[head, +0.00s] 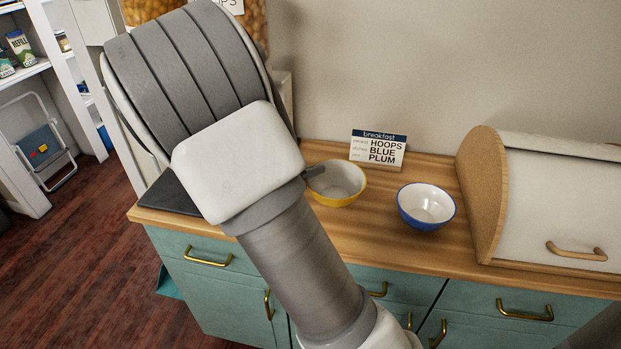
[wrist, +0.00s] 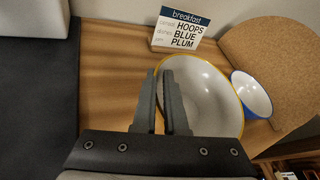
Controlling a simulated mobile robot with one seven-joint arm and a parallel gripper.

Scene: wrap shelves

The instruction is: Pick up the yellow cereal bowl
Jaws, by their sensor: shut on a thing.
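The yellow cereal bowl (head: 338,184), white inside, is above or on the wooden counter; I cannot tell whether its base touches. In the wrist view the bowl (wrist: 208,92) is large and close, upright or nearly so. My gripper (head: 318,171) is shut on its left rim, one finger inside and one outside. In the wrist view the fingers of my gripper (wrist: 167,100) pinch the rim. My arm hides part of the counter to the left in the head view.
A blue bowl (head: 426,205) stands to the right. A breakfast sign (head: 378,149) reading HOOPS, BLUE, PLUM stands behind. A bread box (head: 560,205) fills the right side. A dark flat mat (head: 175,191) lies left. Cereal dispensers (head: 254,30) stand at the back left.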

